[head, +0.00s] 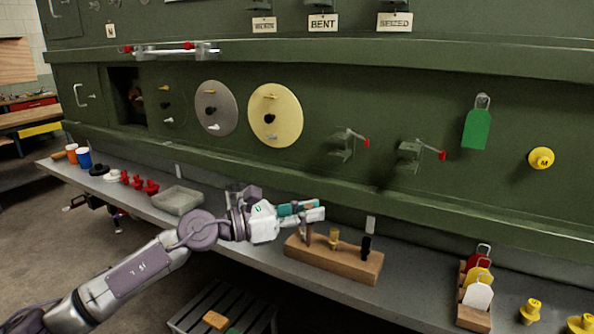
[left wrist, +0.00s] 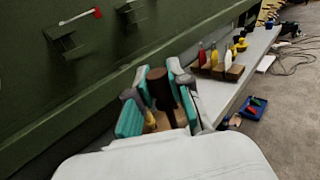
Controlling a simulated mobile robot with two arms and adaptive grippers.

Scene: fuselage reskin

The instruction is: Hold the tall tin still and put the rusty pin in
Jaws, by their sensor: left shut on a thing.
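The rusty pin (head: 308,231) is a brown cylinder at the left end of a wooden block (head: 330,262) on the bench. My left gripper (head: 312,210) is shut on its upper part. In the left wrist view the brown pin (left wrist: 159,89) shows between the turquoise finger pads. The pin's lower end is hidden there, so I cannot tell whether it is still seated in the block. At the far left of the bench stand an orange cup-like tin (head: 71,153) and a blue one (head: 84,158); I cannot tell which is the tall tin. My right gripper is not in view.
A yellow pin (head: 334,238) and a black pin (head: 366,246) stand in the block close to my left gripper. A grey tray (head: 177,200) lies left of it. A tag rack (head: 473,317) stands right. The green wall (head: 430,190) rises close behind.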

